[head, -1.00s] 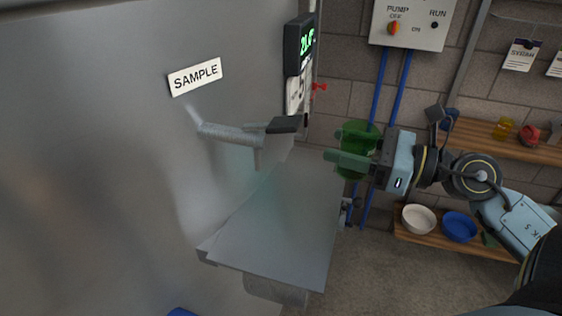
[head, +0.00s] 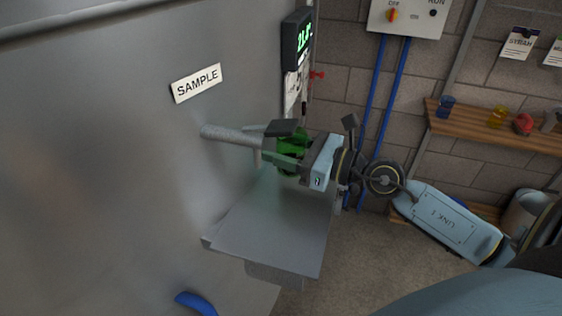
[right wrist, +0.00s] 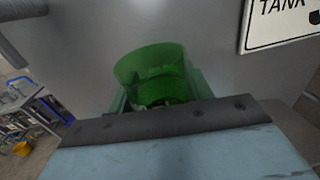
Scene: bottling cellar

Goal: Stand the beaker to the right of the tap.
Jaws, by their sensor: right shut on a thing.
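The green see-through beaker (head: 291,150) is in my right gripper (head: 288,157), whose fingers are shut on it. In the right wrist view its round open rim (right wrist: 152,65) faces the camera. In the head view the beaker is just right of the tap (head: 232,136), above the far end of the grey shelf under the tap (head: 270,236). The tap's dark lever (head: 281,128) partly overlaps the beaker. I cannot tell whether the beaker's base touches the shelf. My left gripper is not in view.
The steel tank (head: 110,170) with its SAMPLE label (head: 196,83) fills the left. A digital display (head: 297,40) hangs at its edge. A wooden wall shelf (head: 480,127) holds a blue cup (head: 445,106), a yellow cup (head: 497,117) and a red thing (head: 522,124).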

